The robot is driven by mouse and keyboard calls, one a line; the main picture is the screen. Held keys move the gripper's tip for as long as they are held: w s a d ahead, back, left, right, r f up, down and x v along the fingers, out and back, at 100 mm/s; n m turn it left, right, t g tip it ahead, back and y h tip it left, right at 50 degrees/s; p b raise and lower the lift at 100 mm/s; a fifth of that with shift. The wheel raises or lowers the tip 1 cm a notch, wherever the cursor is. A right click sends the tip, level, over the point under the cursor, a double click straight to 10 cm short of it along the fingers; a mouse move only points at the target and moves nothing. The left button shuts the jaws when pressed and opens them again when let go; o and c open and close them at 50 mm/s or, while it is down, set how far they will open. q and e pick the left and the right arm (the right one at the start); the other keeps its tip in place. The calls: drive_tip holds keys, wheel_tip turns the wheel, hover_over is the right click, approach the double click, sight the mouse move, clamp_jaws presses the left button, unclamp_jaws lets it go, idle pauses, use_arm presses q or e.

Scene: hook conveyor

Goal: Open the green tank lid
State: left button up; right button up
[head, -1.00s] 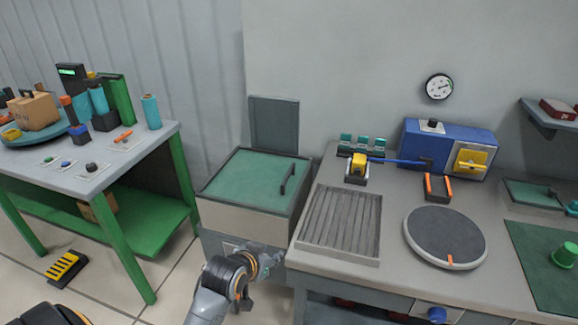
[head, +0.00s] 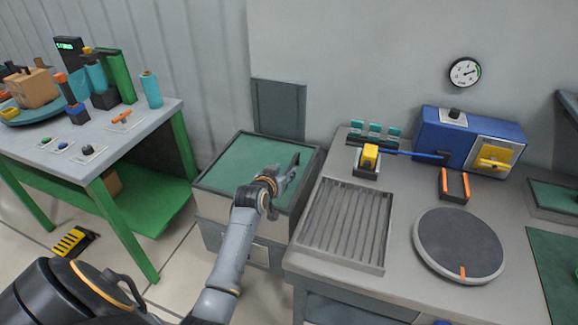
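The green tank lid (head: 245,160) lies flat and closed on the grey tank (head: 215,213) between the two tables. Its dark bar handle stands at the lid's right side and is partly hidden by my gripper. My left gripper (head: 289,172) is over the right part of the lid, at the handle. Its fingers are small and overlap the handle, so I cannot tell whether they are open or shut on it. My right gripper is not in view.
A grey panel (head: 279,108) stands upright behind the tank. The right bench holds a ribbed tray (head: 345,224), a round turntable (head: 459,243) and a blue box (head: 432,135). A green-framed table (head: 100,150) stands left. A yellow-striped pedal (head: 73,241) is on the floor.

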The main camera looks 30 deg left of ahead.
sight(291, 166)
use_arm(q)
drive_tip(key=x, duration=0.3)
drive_tip(key=shift+w, duration=0.25)
drive_tip(key=shift+w+a+f, duration=0.15)
drive_tip(key=shift+w+f, duration=0.1)
drive_tip(key=shift+w, duration=0.3)
drive_tip(key=c, duration=0.7)
clamp_jaws()
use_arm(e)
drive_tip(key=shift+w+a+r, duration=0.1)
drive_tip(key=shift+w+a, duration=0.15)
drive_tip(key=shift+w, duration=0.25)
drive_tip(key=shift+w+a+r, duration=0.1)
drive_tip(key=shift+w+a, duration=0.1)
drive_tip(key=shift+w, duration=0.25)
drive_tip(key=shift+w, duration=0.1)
